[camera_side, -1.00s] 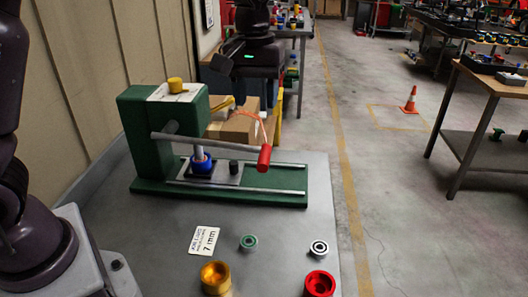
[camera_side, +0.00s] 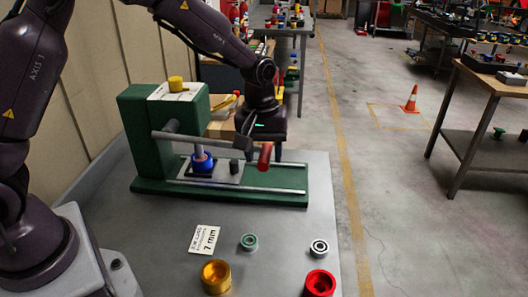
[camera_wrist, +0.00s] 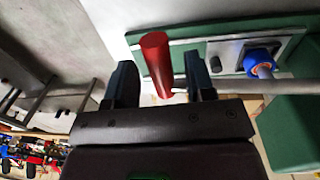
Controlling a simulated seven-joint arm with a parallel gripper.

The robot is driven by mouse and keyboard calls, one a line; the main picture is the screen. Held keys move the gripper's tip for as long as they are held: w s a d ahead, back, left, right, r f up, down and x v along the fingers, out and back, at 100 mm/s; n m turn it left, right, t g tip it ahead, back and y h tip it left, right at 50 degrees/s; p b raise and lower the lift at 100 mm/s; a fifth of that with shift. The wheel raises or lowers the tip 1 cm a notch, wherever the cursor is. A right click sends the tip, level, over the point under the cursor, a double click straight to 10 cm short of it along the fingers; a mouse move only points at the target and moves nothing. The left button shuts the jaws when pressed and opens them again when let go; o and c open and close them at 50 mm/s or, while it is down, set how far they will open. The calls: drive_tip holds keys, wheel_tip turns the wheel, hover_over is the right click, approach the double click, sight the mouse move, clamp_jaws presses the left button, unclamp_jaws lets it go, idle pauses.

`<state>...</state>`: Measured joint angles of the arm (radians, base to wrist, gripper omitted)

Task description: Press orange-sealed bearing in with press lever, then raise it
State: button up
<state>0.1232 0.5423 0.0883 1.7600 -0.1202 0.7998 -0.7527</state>
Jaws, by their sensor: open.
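The green press (camera_side: 155,135) stands on the bench, with a yellow knob on top. Its grey lever (camera_side: 200,140) runs nearly level to a red handle (camera_side: 265,157). My gripper (camera_side: 262,147) is open around the handle; in the wrist view the red handle (camera_wrist: 154,55) stands between the two spread fingers, with gaps visible. The blue housing (camera_side: 202,163) sits on the press plate under the ram (camera_side: 199,152); it also shows in the wrist view (camera_wrist: 259,57).
A gold cup (camera_side: 216,277), a red cup (camera_side: 319,284), a green-ringed bearing (camera_side: 249,242), a white-ringed bearing (camera_side: 319,247) and a "7 mm" card (camera_side: 204,240) lie at the bench front. Cardboard boxes stand behind the press. The bench right of the press is clear.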

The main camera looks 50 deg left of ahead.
drive_tip(key=shift+f, duration=0.25)
clamp_jaws()
wheel_tip(320, 180, up, 12)
drive_tip(key=s+a+t+h, duration=0.2)
drive_tip(key=t+h, duration=0.1)
drive_tip(key=shift+f, duration=0.15)
idle(0.4)
drive_tip(key=shift+s+a, duration=0.1)
unclamp_jaws()
